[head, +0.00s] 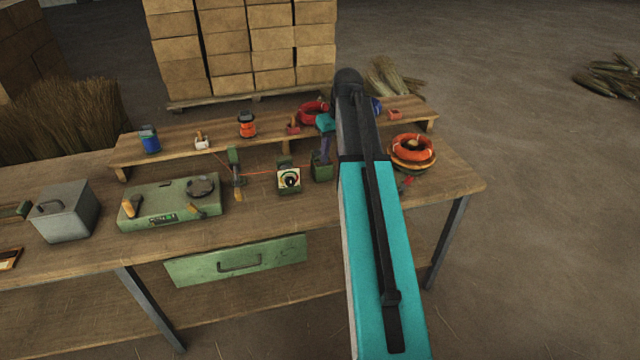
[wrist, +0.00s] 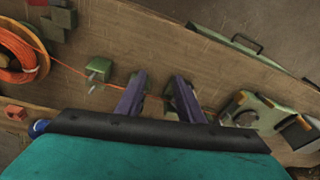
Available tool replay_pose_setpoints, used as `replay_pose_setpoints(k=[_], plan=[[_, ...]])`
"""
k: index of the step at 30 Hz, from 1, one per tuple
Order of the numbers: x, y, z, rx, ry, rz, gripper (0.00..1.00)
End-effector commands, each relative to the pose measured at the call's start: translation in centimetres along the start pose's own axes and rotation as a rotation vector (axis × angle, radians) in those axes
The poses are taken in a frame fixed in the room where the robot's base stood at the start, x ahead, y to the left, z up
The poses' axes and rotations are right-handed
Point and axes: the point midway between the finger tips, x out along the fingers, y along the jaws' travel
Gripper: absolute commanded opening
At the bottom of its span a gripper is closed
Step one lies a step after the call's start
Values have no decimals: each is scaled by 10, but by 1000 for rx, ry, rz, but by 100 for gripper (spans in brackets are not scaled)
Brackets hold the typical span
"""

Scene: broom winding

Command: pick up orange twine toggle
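The orange twine (head: 262,170) runs as a thin line across the bench. In the wrist view the twine (wrist: 68,66) leads from the orange spool (wrist: 15,62) past a green block (wrist: 99,68) and behind my fingers. I cannot clearly make out the toggle; it is too small or hidden by my fingers. My gripper (head: 323,155) is over the bench, left of the spool (head: 412,148). In the wrist view my gripper (wrist: 159,92) has two purple fingers apart, with bench and twine showing between them and nothing visibly held.
A green machine (head: 170,203) and grey box (head: 67,210) stand on the left of the bench. A dial box (head: 289,180) and green post (head: 235,167) stand near the twine. Several small items, including an orange one (head: 247,125), line the raised shelf (head: 175,152). A green drawer (head: 236,262) is in front.

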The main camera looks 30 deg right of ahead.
Motion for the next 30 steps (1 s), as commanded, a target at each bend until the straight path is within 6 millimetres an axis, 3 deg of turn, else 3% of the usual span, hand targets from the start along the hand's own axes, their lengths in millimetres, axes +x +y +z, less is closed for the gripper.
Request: replay_pose_setpoints(k=[3, 9, 30], plan=[[-33, 18, -7, 0, 33, 15, 34], [-67, 33, -11, -5, 63, 29, 34], [-73, 31, -12, -12, 68, 30, 34]])
